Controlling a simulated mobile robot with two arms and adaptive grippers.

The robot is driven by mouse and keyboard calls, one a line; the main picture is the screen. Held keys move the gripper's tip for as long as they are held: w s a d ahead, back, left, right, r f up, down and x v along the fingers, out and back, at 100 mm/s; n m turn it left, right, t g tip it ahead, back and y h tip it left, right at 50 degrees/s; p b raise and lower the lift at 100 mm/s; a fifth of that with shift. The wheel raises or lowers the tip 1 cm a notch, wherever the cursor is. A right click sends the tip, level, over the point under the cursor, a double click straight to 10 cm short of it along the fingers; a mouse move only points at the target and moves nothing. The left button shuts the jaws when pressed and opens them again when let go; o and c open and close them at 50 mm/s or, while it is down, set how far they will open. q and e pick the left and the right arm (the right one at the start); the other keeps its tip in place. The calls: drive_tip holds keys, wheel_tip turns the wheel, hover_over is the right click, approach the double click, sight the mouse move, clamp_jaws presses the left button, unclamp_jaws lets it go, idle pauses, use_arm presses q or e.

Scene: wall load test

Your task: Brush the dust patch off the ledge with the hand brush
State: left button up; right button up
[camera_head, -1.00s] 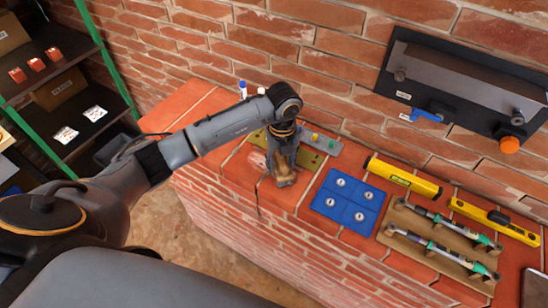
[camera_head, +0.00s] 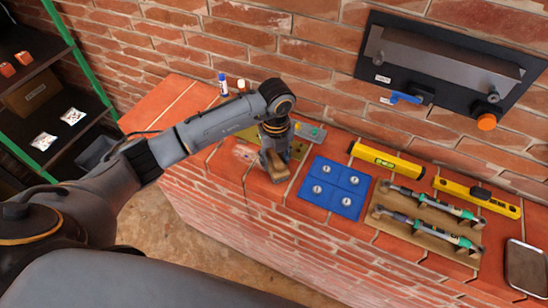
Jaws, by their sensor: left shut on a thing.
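My left gripper (camera_head: 275,160) points down at the brick ledge (camera_head: 213,160), left of the blue mat. It is shut on the hand brush (camera_head: 277,172), of which a small tan wooden part shows below the fingers. The brush is low, at or just above the ledge top; I cannot tell whether it touches. The gripper and arm hide most of the brush and part of the ledge. A faint pale area (camera_head: 244,151) left of the gripper may be the dust patch, but it is too small to be sure. My right gripper is not in view.
A blue mat (camera_head: 335,187) with several round pieces lies right of the gripper. Beyond are a yellow level (camera_head: 386,160), another yellow tool (camera_head: 477,197) and a wooden rack (camera_head: 424,232) of tools. Small bottles (camera_head: 223,84) stand behind my arm. A black panel (camera_head: 440,75) hangs above.

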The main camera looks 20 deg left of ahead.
sight(233, 151)
use_arm(q)
drive_tip(key=shift+w+a+r, duration=0.1)
drive_tip(key=shift+w+a, duration=0.15)
drive_tip(key=shift+a, duration=0.35)
drive_tip(key=shift+w+a+r, duration=0.1)
drive_tip(key=shift+w+a, duration=0.1)
drive_tip(key=shift+a, duration=0.35)
drive_tip(key=shift+w+a+f+b, duration=0.15)
drive_tip(key=shift+a+b, duration=0.25)
drive_tip(key=shift+a, duration=1.8)
drive_tip(key=shift+a+f+b, duration=0.1)
drive_tip(key=shift+a+b, duration=0.25)
drive_tip(key=shift+a, duration=0.7)
clamp_jaws()
drive_tip(key=shift+a+r, duration=0.2)
drive_tip(key=shift+a, duration=0.55)
drive_tip(key=shift+w+a+f+b, duration=0.15)
drive_tip(key=shift+a+b, duration=0.55)
drive_tip(key=shift+a, duration=1.1)
drive_tip(key=shift+a+f, duration=0.1)
drive_tip(key=shift+a, duration=0.2)
drive_tip(key=shift+d, duration=0.15)
